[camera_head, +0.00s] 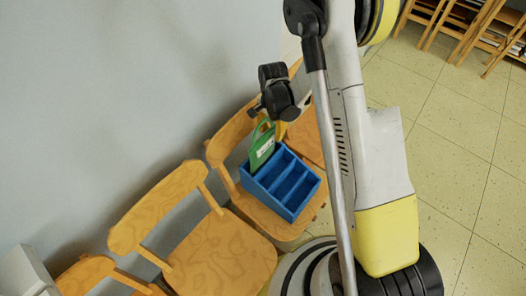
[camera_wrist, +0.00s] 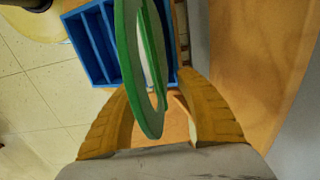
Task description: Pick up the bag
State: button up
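In the head view my dark gripper (camera_head: 279,122) is just above the bag.
More wooden chairs (camera_head: 218,255) stand in a row along the grey wall (camera_head: 120,90). Wooden shelves or stools (camera_head: 470,25) are at the far right. Tiled floor (camera_head: 470,130) is clear at right.

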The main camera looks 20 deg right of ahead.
grip_shut()
